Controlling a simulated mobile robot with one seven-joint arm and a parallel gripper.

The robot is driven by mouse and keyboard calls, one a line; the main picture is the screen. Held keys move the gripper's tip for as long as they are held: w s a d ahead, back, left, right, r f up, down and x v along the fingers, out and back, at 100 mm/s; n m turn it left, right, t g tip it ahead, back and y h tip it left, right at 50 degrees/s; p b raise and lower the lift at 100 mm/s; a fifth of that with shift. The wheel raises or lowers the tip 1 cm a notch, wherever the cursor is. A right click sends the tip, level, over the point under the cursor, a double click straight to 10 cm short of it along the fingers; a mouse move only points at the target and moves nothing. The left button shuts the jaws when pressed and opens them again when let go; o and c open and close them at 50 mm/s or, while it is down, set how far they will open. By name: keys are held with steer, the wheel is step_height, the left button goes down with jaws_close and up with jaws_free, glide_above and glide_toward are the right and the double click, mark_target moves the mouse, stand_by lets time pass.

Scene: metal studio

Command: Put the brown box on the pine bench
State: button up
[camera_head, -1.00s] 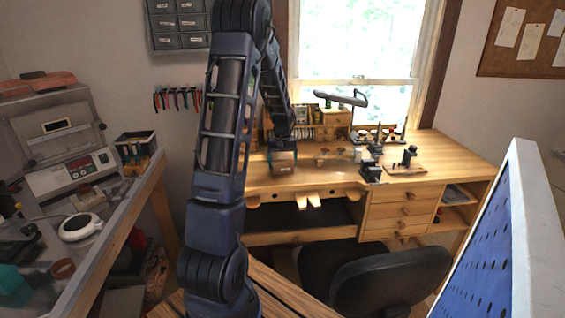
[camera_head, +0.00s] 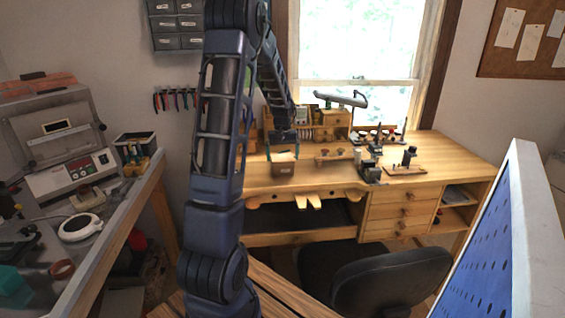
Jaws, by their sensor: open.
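The brown box (camera_head: 283,168) is small and stands on the top of the pine bench (camera_head: 330,178), left of the bench's middle. A paler patch shows at its upper part. My gripper (camera_head: 282,147) is open just above the box, with my arm reaching down to it from the upper left. A small gap seems to show between the fingers and the box, though the fingertips are too small to see well.
Small tools and a dark vise-like piece (camera_head: 371,172) stand on the bench to the right. A small wooden drawer unit (camera_head: 332,124) is at the back. A black chair (camera_head: 390,280) is in front. A blue perforated panel (camera_head: 495,250) stands at the right.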

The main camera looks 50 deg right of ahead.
mark_target(283, 157)
step_height(283, 157, up, 8)
steer(key=r, duration=0.1)
steer(key=w+a+r+n+t, duration=0.1)
steer(key=w+a+r, duration=0.25)
steer(key=a, duration=0.65)
steer(key=w+a+r+n+h, duration=0.1)
steer(key=w+a+r+n, duration=0.2)
steer(key=a, duration=0.8)
steer(key=w+a+r+t, duration=0.1)
steer(key=w+a+r, duration=0.35)
steer(key=a, duration=0.55)
steer(key=s+a+n+t, duration=0.1)
steer(key=s+a, duration=0.2)
steer(key=a, duration=0.5)
steer(key=s+a+n, duration=0.2)
steer(key=s+a, duration=0.2)
steer(key=a, duration=0.4)
steer(key=s+a+f+n+t+y, duration=0.1)
steer(key=s+a, duration=0.3)
steer(key=a, duration=0.5)
steer(key=shift+s+n+t, duration=0.2)
steer(key=shift+n+t, duration=0.1)
steer(key=shift+n, duration=0.2)
